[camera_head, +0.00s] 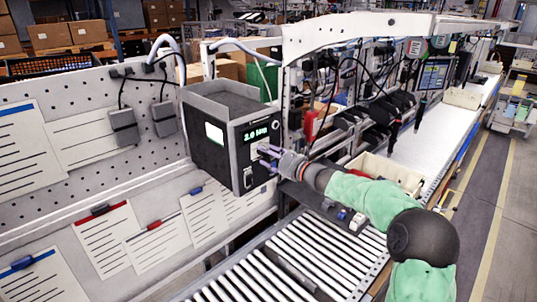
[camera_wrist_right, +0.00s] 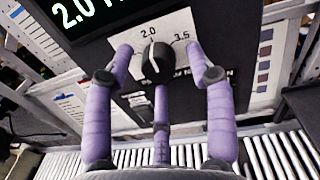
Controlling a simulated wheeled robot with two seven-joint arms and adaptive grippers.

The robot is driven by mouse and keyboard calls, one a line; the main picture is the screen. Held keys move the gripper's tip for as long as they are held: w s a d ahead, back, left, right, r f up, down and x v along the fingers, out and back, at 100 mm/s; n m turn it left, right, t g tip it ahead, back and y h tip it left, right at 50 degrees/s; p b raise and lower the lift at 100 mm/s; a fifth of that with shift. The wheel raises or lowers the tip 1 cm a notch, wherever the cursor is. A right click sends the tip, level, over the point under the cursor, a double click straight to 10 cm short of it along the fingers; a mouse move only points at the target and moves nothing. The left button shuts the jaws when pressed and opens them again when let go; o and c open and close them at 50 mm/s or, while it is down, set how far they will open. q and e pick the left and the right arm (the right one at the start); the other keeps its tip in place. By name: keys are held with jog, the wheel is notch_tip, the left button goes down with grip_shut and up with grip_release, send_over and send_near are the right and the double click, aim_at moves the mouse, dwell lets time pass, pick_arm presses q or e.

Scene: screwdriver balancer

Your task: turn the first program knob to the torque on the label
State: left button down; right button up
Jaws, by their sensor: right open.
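The dark controller box (camera_head: 215,125) is mounted on the perforated panel, and its green display (camera_head: 256,133) reads 2.0 Nm. In the right wrist view the program knob (camera_wrist_right: 158,60) is black with a white mark, on a white label (camera_wrist_right: 125,75) with 2.0 above it and 3.5 to its right. The rest of the label is partly hidden by fingers. My right gripper (camera_head: 268,152) is at the box's front face; in the right wrist view its purple fingers (camera_wrist_right: 161,75) are spread open around the knob, apart from it. My left gripper is not in view.
A roller conveyor (camera_head: 290,262) runs below the box. Paper sheets (camera_head: 105,240) hang on the panel to the left. A cream bin (camera_head: 385,172) stands behind my right arm. Tools and cables hang on the rack (camera_head: 350,90) to the right.

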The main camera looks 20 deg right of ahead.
jog(key=shift+s, duration=0.1)
grip_shut()
pick_arm(q)
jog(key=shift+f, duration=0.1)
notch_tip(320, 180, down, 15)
jog(key=b, duration=1.5)
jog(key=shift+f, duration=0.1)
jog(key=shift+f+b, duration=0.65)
jog(key=shift+b, duration=0.25)
pick_arm(e)
jog(key=shift+n+h, duration=0.3)
jog(key=shift+n, duration=5.6)
jog(key=shift+r, duration=0.1)
